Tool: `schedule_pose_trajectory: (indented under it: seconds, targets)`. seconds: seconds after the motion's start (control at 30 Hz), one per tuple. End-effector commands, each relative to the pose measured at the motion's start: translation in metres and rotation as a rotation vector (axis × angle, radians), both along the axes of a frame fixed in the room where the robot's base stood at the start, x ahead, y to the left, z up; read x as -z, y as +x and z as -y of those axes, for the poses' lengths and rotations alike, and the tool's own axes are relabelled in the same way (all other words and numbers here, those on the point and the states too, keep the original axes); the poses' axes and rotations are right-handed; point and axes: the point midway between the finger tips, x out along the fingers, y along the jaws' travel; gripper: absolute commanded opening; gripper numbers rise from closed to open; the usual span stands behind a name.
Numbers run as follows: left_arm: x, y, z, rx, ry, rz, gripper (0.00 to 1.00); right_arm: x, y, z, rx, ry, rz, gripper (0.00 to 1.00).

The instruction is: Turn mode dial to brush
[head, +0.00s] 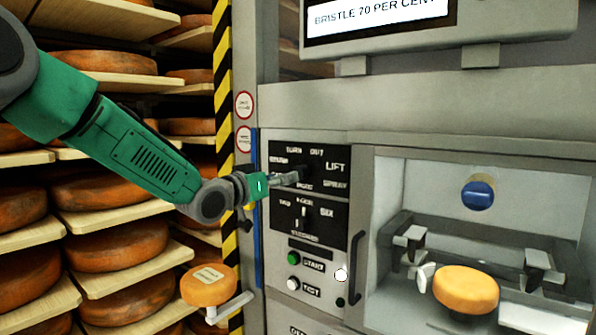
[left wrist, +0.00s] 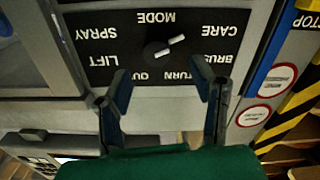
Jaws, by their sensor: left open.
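The black mode dial (left wrist: 158,54) sits on a dark label panel (head: 335,180) on the grey machine. In the left wrist view the panel is upside down, with MODE, CARE, BRUSH, TURN, OUT, LIFT and SPRAY around the dial. Its white marks lie toward the CARE side; the exact setting is hard to tell. My left gripper (head: 294,177) is at the panel in the head view and partly hides the dial. In the left wrist view its two fingers (left wrist: 163,82) are apart and empty, with the dial just beyond and between their tips. Contact cannot be told. My right gripper is not in view.
A smaller lever panel (head: 332,222) and a green start button (head: 293,258) lie below. A vertical handle (head: 355,268) borders the bay with an orange cheese wheel (head: 466,290). Another cheese wheel (head: 208,286) is at lower left. Shelves of cheese fill the left.

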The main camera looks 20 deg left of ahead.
Motion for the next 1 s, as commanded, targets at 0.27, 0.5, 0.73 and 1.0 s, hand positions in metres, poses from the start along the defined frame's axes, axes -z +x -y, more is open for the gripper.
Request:
schedule_pose_trajectory:
  seconds: [0.27, 0.5, 0.73, 1.0]
  targets:
    - [-0.002, 0.048, 0.019, 0.000, 0.001, 0.001, 0.51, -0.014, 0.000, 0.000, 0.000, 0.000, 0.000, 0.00]
    - [-0.001, 0.064, 0.024, 0.000, -0.001, 0.001, 0.51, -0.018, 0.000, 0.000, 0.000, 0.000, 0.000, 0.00]
    - [-0.001, 0.065, 0.024, 0.000, -0.002, 0.002, 0.51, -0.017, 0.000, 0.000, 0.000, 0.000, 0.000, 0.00]
    - [-0.001, 0.065, 0.024, -0.001, -0.001, 0.000, 0.03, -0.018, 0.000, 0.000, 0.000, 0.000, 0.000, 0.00]
